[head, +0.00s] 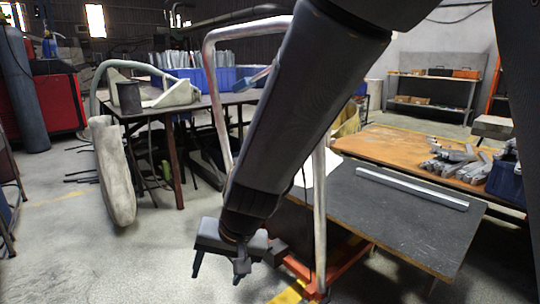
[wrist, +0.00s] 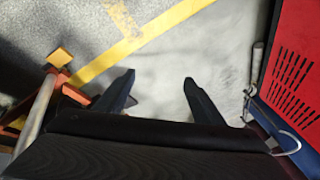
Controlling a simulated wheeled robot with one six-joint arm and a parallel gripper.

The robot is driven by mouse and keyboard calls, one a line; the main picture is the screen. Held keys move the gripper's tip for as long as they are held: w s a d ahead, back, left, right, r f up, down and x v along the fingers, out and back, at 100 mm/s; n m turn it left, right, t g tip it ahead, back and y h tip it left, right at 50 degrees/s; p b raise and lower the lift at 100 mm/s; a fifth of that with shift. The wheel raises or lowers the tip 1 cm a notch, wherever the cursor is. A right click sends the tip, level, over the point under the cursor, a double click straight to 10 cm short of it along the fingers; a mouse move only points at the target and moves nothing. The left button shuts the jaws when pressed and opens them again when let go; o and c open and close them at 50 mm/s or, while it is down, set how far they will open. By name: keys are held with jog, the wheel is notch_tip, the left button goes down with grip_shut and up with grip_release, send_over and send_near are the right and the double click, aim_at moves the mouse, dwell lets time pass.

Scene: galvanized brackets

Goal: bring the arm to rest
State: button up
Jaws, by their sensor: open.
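My gripper (head: 220,268) hangs low in the head view at the end of my dark arm, which crosses the middle of the picture. In the wrist view my gripper (wrist: 158,80) shows two dark fingers spread apart, with bare floor between them. It is open and empty. In the head view it is in front of a metal tube frame with an orange base (head: 340,262). I cannot tell whether it touches the frame.
A dark board (head: 400,220) with a metal strip (head: 412,188) is at right, before an orange-topped table (head: 385,145) with galvanized brackets (head: 455,160). A table with blue bins (head: 180,78) stands behind. The wrist view shows a red perforated panel (wrist: 293,75) at right and a yellow floor line (wrist: 135,42).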

jog(key=s+d+r+n+g+h, duration=0.1)
jog(key=s+d+r+n, duration=0.3)
jog(key=s, duration=0.5)
jog(key=s+d+r+n+g+h, duration=0.1)
jog(key=s+d+r+n+g, duration=0.1)
jog(key=s+d+r, duration=0.5)
jog(key=d+r+m+h+p, duration=0.1)
jog(key=d+r+m+p, duration=0.2)
jog(key=d+r+p, duration=0.6)
jog(key=s+d+r+m+h+p, duration=0.1)
jog(key=d+r+m+p, duration=0.2)
jog(key=d+r+p, duration=0.7)
notch_tip(320, 180, up, 5)
jog(key=p, duration=1.7)
jog(key=shift+s+d+m, duration=0.25)
jog(key=shift+s+m, duration=0.05)
